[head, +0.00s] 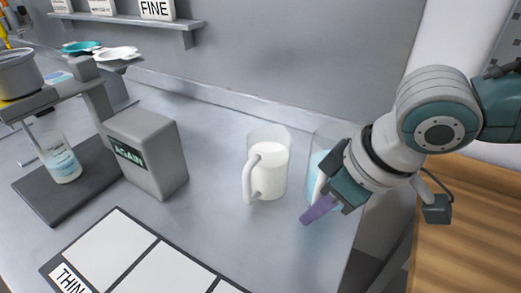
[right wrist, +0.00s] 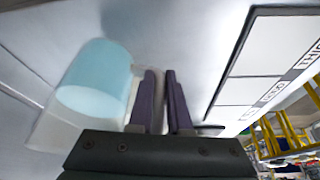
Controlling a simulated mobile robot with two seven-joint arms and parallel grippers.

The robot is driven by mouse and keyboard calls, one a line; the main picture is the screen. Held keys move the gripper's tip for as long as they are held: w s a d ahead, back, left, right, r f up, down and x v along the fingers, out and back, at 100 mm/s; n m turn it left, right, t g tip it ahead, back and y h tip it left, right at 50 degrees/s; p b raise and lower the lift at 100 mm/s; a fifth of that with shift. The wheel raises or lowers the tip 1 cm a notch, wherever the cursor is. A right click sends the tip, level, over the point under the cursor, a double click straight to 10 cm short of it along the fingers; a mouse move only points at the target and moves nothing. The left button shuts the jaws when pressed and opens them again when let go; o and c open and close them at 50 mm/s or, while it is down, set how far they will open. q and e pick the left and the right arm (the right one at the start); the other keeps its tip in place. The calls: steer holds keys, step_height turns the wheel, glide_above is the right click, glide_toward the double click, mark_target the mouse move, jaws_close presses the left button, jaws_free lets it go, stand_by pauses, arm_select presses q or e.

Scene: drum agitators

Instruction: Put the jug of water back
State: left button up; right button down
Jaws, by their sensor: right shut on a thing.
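The jug of water (head: 318,160) is clear with light blue water and a pale handle. It is at the right end of the grey counter, partly hidden behind my right gripper (head: 320,207). My right gripper is shut on its handle with purple fingers. In the right wrist view, the jug (right wrist: 95,80) is left of the gripper (right wrist: 161,95), its handle by the fingers. I cannot tell whether its base touches the counter. My left gripper is not in view.
A jug of white liquid (head: 270,168) stands just left of the water jug. Further left are a grey "AGAIN" block (head: 148,155) and a glass beaker (head: 60,158) on a dark stand. A card with white panels (head: 115,250) lies in front. A shelf (head: 130,20) is behind.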

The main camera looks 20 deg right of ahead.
steer(key=shift+f+b, duration=0.4)
steer(key=shift+f, duration=1.55)
steer(key=c, duration=0.9)
jaws_free()
steer(key=shift+f, duration=0.1)
steer(key=shift+o, duration=0.2)
